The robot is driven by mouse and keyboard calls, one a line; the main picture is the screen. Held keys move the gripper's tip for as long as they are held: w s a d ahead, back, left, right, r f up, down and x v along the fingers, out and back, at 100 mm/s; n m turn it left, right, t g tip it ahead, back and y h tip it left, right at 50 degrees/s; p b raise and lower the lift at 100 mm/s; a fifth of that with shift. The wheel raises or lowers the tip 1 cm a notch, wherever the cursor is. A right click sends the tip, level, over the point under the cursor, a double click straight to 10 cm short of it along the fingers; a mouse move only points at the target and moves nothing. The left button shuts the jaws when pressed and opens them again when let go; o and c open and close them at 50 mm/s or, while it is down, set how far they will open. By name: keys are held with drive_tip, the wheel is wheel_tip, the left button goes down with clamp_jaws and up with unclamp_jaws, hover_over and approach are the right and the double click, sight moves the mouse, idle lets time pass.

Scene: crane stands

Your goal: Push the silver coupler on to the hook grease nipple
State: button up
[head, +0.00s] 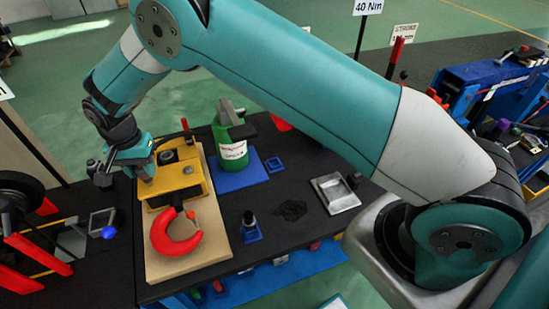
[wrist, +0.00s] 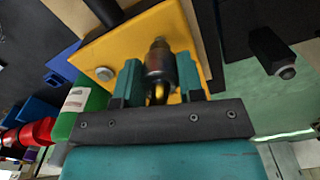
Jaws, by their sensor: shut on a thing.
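A yellow hook block (head: 180,178) with a red hook (head: 175,238) lies on a pale wooden board (head: 205,250). My gripper (head: 146,172) is at the block's upper left side in the head view. In the wrist view my gripper (wrist: 160,82) is shut on the coupler (wrist: 159,62), a dark, shiny grey cylinder with a brass-coloured part at its near end. Its far end points at the yellow block face (wrist: 125,42), close to or touching it. The hook grease nipple is not clearly seen there; I cannot tell whether the coupler is on it. A round metal fitting (wrist: 104,73) shows on the face, left of the coupler.
A green canister (head: 231,150) stands on a blue mat (head: 240,180) right of the block. A metal tray (head: 335,194) and a small blue stand (head: 250,232) are on the black bench. A wheel and red bars (head: 38,253) are at the left.

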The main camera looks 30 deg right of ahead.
drive_tip(key=shift+f+b, duration=0.3)
drive_tip(key=shift+f, duration=0.2)
drive_tip(key=o, duration=1.1)
drive_tip(key=shift+c, duration=0.2)
drive_tip(key=shift+r, duration=0.15)
drive_tip(key=shift+r+p, duration=1.6)
drive_tip(key=shift+r, duration=0.85)
